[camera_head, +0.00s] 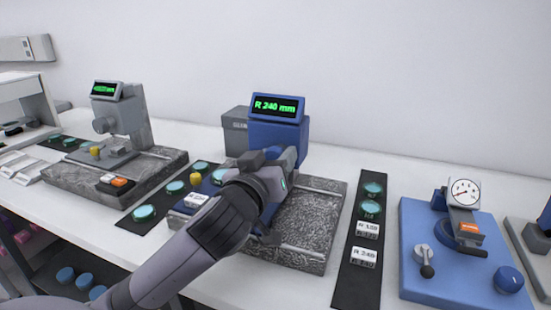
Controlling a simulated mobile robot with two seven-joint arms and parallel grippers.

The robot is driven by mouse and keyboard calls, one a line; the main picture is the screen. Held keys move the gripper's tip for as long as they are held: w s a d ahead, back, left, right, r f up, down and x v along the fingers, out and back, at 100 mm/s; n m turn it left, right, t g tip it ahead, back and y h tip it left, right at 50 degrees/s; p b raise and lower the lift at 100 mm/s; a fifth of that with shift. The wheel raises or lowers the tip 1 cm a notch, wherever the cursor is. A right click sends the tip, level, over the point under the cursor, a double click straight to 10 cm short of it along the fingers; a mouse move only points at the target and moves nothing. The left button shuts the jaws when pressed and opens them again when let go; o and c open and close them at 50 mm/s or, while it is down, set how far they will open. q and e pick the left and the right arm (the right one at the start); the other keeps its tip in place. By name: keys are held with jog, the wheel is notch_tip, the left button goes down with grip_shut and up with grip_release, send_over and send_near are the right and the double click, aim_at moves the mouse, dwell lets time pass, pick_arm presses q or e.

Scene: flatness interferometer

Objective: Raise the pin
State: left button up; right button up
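The blue instrument (277,132) with a green-lit display (275,106) reading "R 240 mm" stands on a speckled grey stone base (312,222) in the middle of the bench. My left arm comes in from the lower left, and its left gripper (273,158) is in front of the blue column, over the base. The gripper hides the lower part of the instrument. I cannot make out a pin, or whether the fingers touch anything. The finger opening is too small and covered to judge. My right gripper is not in view.
A similar grey instrument (124,110) stands at left. Dark mats with teal discs (371,207) and labelled white blocks (363,257) flank the middle base.

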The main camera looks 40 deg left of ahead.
pick_arm(q)
jog(key=m+p, duration=0.2)
jog(key=m, duration=0.1)
jog(key=shift+r+p, duration=0.1)
jog(key=shift+p, duration=0.25)
jog(key=shift+m+p, duration=0.65)
jog(key=shift+m, duration=0.45)
jog(key=m+p, duration=0.4)
jog(key=m, duration=0.1)
jog(key=shift+a+r+m, duration=0.1)
jog(key=shift+m, duration=0.2)
jog(key=m+p, duration=0.2)
jog(key=m, duration=0.1)
jog(key=shift+m, duration=0.3)
jog(key=m+p, duration=0.1)
jog(key=m, duration=0.1)
jog(key=shift+m, duration=2.3)
